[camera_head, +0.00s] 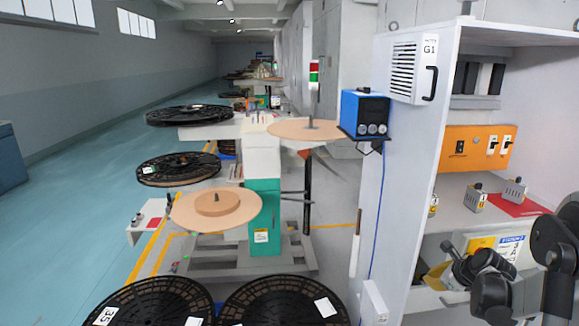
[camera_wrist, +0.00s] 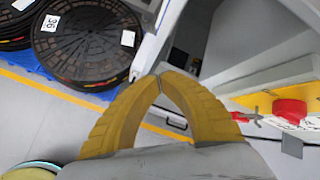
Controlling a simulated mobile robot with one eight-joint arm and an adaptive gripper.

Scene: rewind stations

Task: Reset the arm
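My gripper (camera_wrist: 161,77) has two curved yellow fingers in the wrist view. Their tips meet, and nothing shows between them, so it is shut and empty. My dark arm (camera_head: 497,290) shows at the lower right of the head view, bent in front of the white cabinet's lower shelf. The gripper is mostly hidden behind the arm there.
The white cabinet (camera_head: 400,180) stands close at the right, with an orange panel (camera_head: 478,148) inside. Black reels (camera_head: 150,302) lie at the lower front. A rewind station with a green column (camera_head: 264,215) stands mid-picture. The blue floor (camera_head: 70,200) at left is clear.

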